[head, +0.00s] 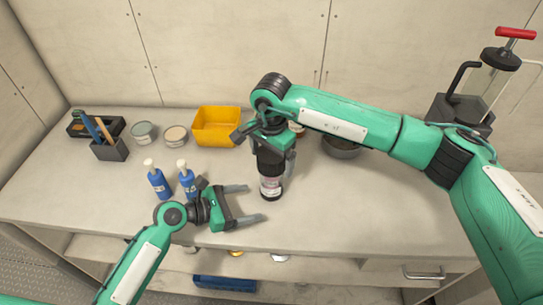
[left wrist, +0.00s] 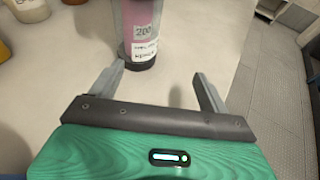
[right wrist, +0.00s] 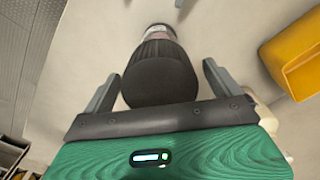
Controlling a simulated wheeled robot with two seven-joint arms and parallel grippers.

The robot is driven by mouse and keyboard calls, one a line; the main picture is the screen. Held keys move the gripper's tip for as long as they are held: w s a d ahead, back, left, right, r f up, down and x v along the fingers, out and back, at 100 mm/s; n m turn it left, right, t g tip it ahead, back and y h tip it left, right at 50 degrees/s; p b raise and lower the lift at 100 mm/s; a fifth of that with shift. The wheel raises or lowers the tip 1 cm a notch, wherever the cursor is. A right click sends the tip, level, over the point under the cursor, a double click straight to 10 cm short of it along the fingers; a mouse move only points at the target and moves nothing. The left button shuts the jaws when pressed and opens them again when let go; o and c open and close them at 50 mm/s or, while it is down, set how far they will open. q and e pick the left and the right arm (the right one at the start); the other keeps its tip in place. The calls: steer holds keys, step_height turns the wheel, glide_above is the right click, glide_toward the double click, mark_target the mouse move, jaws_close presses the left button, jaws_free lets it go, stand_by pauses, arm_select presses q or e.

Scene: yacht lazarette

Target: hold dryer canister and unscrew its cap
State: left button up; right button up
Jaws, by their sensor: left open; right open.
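My right gripper (head: 272,160) is open above the canister, pointing down. In the right wrist view the black ribbed cap (right wrist: 158,72) lies between its spread fingers.
Two blue bottles (head: 159,183) stand left of the canister, close to my left gripper. A yellow bin (head: 217,125), two round tins (head: 175,135) and a dark tool holder (head: 110,150) stand behind. A grey bowl (head: 341,147) is under my right arm. The front right worktop is clear.

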mark_target(262, 188)
arm_select(q)
steer(key=shift+w+a+r+n+t, duration=0.2)
steer(key=shift+w+a+n+t, duration=0.35)
steer(key=shift+w+a, duration=0.45)
steer(key=shift+w, duration=0.2)
steer(key=x, duration=0.9)
steer(key=shift+w+d+f, duration=0.15)
steer(key=shift+d+f, duration=0.1)
steer(key=c, duration=0.9)
steer(key=shift+o, duration=0.2)
